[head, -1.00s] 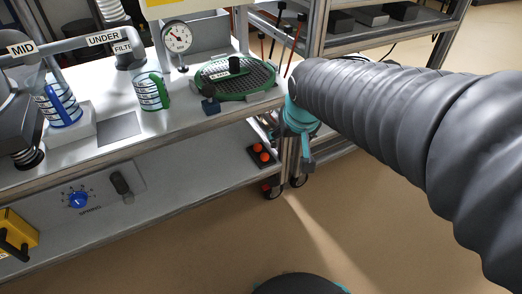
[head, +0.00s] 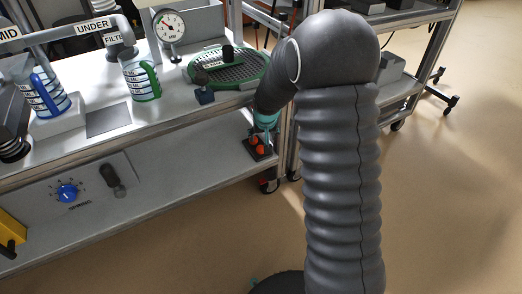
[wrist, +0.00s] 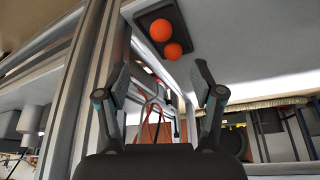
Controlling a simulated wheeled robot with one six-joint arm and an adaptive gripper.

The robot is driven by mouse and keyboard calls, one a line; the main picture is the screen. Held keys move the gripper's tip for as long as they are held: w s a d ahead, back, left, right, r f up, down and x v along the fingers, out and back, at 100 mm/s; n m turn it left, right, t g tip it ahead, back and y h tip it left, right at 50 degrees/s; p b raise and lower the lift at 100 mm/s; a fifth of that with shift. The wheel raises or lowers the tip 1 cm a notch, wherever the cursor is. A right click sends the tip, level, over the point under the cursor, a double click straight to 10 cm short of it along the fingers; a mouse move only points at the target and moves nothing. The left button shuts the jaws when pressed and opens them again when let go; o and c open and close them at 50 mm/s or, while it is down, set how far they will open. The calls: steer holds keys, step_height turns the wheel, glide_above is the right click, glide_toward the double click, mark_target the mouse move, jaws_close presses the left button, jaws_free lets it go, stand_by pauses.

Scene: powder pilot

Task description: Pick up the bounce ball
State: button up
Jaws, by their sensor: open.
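Two orange bounce balls, one (wrist: 161,30) and another (wrist: 173,50), sit side by side in a small black tray (wrist: 186,18) on the lower shelf. In the head view the balls (head: 260,149) and tray (head: 250,155) are at the shelf's right end, partly covered by my gripper. My gripper (wrist: 160,95) is open and empty, its two fingers spread wide. The balls appear beyond the fingertips, above the gap between them in the wrist view. In the head view my gripper (head: 266,120) shows as a teal part just above the tray; its fingertips are unclear.
The upper bench (head: 113,145) lies over the lower shelf (head: 170,186), its metal edge close to my gripper. A green-rimmed mesh (head: 230,68), a dial gauge (head: 169,27) and a green-marked jar (head: 141,80) stand above. A wheeled rack (head: 418,75) is right; floor is clear in front.

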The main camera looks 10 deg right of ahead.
mark_target(261, 147)
steer(key=b+x, duration=0.1)
steer(key=x, duration=1)
steer(key=shift+w+a+f, duration=0.1)
steer(key=shift+w+f, duration=0.05)
steer(key=shift+f, duration=0.25)
steer(key=c, duration=1.1)
